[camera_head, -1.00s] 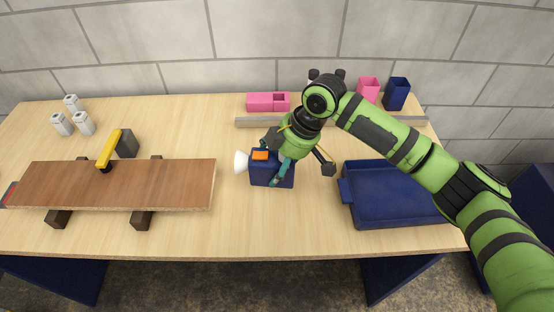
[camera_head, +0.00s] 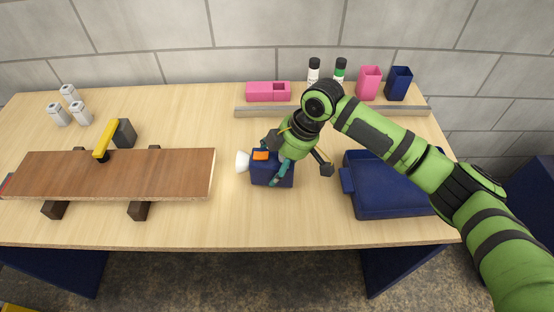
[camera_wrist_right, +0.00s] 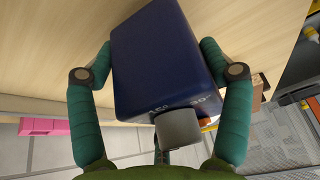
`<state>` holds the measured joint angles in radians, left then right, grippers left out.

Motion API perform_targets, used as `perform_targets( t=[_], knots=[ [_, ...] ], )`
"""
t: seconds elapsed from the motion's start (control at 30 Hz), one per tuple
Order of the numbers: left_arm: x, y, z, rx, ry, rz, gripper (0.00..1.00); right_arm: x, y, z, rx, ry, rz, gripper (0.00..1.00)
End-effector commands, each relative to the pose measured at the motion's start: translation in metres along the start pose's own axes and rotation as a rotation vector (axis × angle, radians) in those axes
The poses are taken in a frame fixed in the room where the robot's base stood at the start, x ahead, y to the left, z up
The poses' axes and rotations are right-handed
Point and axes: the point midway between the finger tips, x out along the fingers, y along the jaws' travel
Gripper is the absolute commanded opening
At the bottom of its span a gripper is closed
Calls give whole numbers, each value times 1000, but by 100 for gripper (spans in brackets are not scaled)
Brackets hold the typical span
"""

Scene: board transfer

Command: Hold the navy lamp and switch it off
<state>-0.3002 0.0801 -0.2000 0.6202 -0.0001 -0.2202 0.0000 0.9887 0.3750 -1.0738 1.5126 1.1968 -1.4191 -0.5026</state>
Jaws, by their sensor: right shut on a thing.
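The navy lamp (camera_head: 268,176) stands on the table, left of the navy tray. It is a box with an orange part (camera_head: 261,155) on top and a white flared end (camera_head: 242,161) facing left. I cannot tell whether it is lit. My right gripper (camera_head: 281,166) reaches down from above, its teal fingers around the lamp. In the right wrist view the fingers (camera_wrist_right: 158,70) lie on both sides of the lamp's navy body (camera_wrist_right: 160,50), shut on it. A grey block-like part (camera_wrist_right: 178,129) shows near the palm. My left gripper is out of view.
The navy tray (camera_head: 348,204) lies right, under my arm. A grey rail (camera_head: 250,111) runs behind, with a pink box (camera_head: 268,91), two bottles (camera_head: 340,71) and pink and navy cups (camera_head: 398,83). Left are a raised brown board (camera_head: 120,175), yellow-handled tool (camera_head: 102,143) and white pieces (camera_head: 69,93).

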Motion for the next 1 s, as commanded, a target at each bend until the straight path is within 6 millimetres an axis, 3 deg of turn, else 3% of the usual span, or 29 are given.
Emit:
perform_targets(
  t=[0.57, 0.6, 0.63, 1.0],
  knots=[
    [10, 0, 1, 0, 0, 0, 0, 21, 0, 8, -1, 3, 0, 38],
    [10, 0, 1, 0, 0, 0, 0, 21, 0, 8, -1, 3, 0, 87],
    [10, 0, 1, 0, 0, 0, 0, 20, 0, 8, -1, 3, 0, 99],
    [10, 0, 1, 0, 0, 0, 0, 20, 0, 8, -1, 1, 0, 100]
  ],
)
